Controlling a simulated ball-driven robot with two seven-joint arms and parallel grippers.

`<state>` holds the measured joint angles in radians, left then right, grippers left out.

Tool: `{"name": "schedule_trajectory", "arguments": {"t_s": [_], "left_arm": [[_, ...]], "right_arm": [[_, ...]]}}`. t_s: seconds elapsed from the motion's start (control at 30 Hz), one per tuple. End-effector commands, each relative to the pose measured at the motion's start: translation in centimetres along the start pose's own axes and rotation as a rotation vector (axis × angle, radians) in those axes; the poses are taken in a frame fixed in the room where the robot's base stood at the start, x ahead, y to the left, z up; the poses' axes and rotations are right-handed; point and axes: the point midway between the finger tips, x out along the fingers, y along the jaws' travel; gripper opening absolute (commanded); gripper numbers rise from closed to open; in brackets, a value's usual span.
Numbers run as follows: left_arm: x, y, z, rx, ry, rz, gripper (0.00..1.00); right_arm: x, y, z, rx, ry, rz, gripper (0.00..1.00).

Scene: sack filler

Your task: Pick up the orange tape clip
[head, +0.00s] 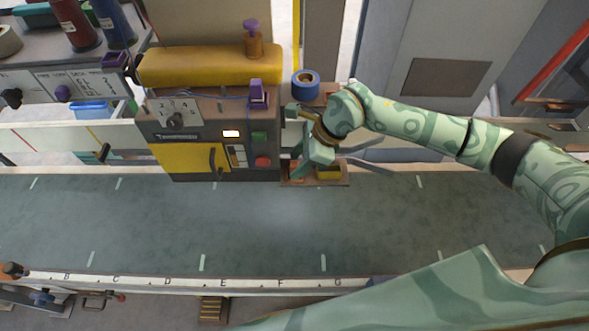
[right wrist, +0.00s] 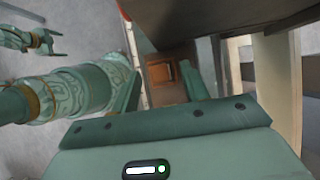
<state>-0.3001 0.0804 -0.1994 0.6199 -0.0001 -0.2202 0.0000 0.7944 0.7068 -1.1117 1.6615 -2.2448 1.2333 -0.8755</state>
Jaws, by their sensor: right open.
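My right gripper (head: 302,152) is open beside the right end of the machine, just above a small brown shelf (head: 318,182). In the right wrist view its two fingers stand apart (right wrist: 165,88). Between them is a brown-orange square patch (right wrist: 160,72); I cannot tell whether it is the orange tape clip or part of the shelf. I cannot make out the clip clearly in the head view, where the hand covers part of the shelf. My left gripper (right wrist: 52,44) shows small in the right wrist view, its fingers apart and empty.
The machine (head: 190,150) with a yellow door stands left of the hand. The grey belt (head: 240,230) in front is clear.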

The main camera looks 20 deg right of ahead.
Motion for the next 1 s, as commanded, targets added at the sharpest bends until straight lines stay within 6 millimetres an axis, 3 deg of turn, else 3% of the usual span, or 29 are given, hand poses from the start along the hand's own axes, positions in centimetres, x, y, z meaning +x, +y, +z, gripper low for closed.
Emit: {"name": "schedule_trajectory", "arguments": {"t_s": [0.13,0.37,0.53,0.57,1.0], "left_arm": [[0.1,0.0,0.1,-0.001,-0.001,0.0,0.85],[0.1,0.0,0.1,-0.001,-0.001,0.0,0.85],[0.1,0.0,0.1,-0.001,-0.001,0.0,0.85],[0.1,0.0,0.1,-0.001,-0.001,0.0,0.85],[0.0,0.0,0.0,0.001,0.0,0.001,0.85]], "right_arm": [[1.9,0.0,0.0,-0.001,-0.001,0.0,0.45],[2.1,0.0,0.0,-0.001,-0.001,-0.002,0.45],[2.0,0.0,0.0,-0.001,-0.001,-0.002,0.04],[2.0,0.0,0.0,-0.001,-0.001,-0.002,0.0],[1.2,-0.1,0.5,-0.003,-0.003,-0.003,0.0]]}}
